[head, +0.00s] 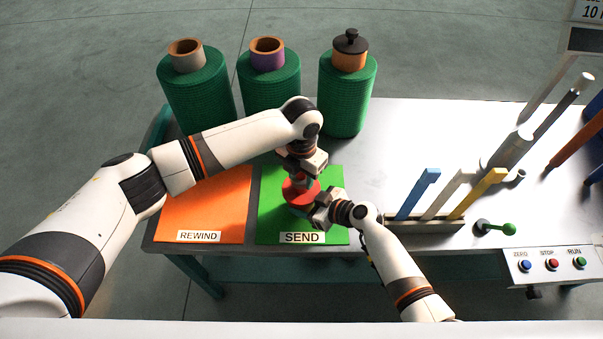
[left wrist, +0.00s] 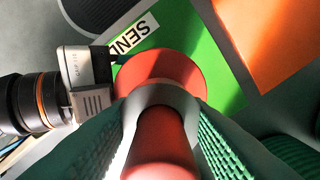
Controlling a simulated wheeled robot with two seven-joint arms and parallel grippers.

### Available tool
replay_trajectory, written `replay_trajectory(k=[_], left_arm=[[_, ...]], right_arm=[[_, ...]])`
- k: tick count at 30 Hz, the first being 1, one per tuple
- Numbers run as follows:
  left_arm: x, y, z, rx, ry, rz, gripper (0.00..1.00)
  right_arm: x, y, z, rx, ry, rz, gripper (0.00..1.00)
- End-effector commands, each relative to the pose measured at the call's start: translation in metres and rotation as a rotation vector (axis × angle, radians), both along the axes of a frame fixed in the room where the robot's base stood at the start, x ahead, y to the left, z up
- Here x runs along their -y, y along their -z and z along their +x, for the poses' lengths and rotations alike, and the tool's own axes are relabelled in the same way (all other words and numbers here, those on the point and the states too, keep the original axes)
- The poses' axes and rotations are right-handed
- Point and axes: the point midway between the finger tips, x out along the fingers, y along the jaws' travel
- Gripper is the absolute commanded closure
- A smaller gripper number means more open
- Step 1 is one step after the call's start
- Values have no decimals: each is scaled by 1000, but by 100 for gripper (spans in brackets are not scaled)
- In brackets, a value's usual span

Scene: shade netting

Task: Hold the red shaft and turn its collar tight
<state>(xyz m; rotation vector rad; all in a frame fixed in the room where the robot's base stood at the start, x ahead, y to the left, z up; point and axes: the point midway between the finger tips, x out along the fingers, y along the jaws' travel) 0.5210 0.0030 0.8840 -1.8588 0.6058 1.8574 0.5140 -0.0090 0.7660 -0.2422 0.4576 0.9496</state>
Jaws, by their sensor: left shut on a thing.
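A red shaft (left wrist: 160,145) with a grey collar (left wrist: 168,97) and a wide red flange (left wrist: 172,68) shows in the left wrist view. In the head view the red flange (head: 297,195) is over the green SEND mat (head: 275,228). My left gripper (head: 302,172) is above it and shut on the shaft; its green ribbed pads lie on both sides of the shaft in the left wrist view. My right gripper (head: 324,208) is close beside the flange at the lower right, and it also shows in the left wrist view (left wrist: 88,78). Its fingertips are not clear.
An orange REWIND mat (head: 205,205) lies to the left. Several green net rolls (head: 275,88) stand along the back.

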Motion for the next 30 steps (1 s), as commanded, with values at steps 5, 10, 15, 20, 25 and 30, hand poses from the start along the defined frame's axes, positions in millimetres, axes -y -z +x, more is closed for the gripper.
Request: replay_trajectory(k=[5, 10, 15, 20, 25, 30], left_arm=[[4, -3, 0, 2, 4, -10, 43], [3, -1, 0, 1, 1, -6, 31], [2, -1, 0, 1, -1, -4, 31], [2, -6, 0, 1, -1, -4, 31], [2, -18, 0, 1, -1, -4, 31], [1, -29, 0, 0, -1, -3, 31]], right_arm=[[-1, 6, -4, -9, -7, -9, 74], [0, 6, -4, -10, -6, -8, 74], [0, 6, -4, -10, -6, -8, 74], [0, 6, -4, -10, -6, -8, 74], [0, 6, -4, -10, -6, -8, 74], [0, 6, -4, -11, -5, -7, 74]])
